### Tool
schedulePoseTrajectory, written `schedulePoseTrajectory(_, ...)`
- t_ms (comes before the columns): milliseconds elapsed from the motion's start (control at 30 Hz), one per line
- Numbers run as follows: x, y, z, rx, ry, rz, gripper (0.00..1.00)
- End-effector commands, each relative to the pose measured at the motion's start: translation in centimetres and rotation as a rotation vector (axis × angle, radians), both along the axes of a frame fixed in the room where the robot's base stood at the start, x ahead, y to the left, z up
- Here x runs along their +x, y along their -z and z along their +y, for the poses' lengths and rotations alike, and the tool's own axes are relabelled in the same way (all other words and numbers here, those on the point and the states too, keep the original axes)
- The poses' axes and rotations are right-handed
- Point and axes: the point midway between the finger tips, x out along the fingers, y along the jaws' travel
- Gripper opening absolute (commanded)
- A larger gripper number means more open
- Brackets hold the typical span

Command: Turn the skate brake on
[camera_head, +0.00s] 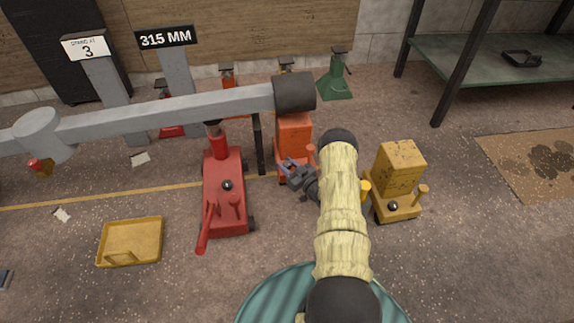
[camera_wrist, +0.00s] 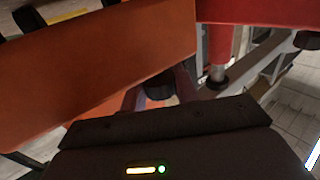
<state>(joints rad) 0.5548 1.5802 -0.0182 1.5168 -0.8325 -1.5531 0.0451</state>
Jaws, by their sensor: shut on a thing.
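An orange skate (camera_head: 293,132) stands under the dark end of the long grey beam, partly hidden by my arm. My gripper (camera_head: 287,168) is low at its near side, beside a short orange post (camera_head: 311,152). In the wrist view, the skate's orange body (camera_wrist: 110,60) fills the upper left. My gripper (camera_wrist: 162,88) is shut on a dark round knob (camera_wrist: 160,86) there, close to the orange body. The knob is mostly hidden in the head view, and its setting cannot be read.
A red jack (camera_head: 225,180) with a lever stands close on the left. A yellow skate (camera_head: 398,170) with a black knob stands on the right. The grey beam (camera_head: 170,112) crosses above. A yellow tray (camera_head: 130,240) lies at lower left. A green bench (camera_head: 490,60) is at back right.

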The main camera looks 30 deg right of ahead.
Motion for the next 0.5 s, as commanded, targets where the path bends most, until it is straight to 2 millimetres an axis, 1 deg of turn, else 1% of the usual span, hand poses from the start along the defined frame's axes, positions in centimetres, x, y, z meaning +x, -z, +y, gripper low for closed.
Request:
schedulePoseTrajectory(400, 0.02, 0.02, 0.14, 0.001, -0.015, -0.001, 0.07)
schedulePoseTrajectory(433, 0.02, 0.02, 0.14, 0.001, -0.015, -0.001, 0.32)
schedulePoseTrajectory(500, 0.02, 0.02, 0.14, 0.001, -0.015, -0.001, 0.46)
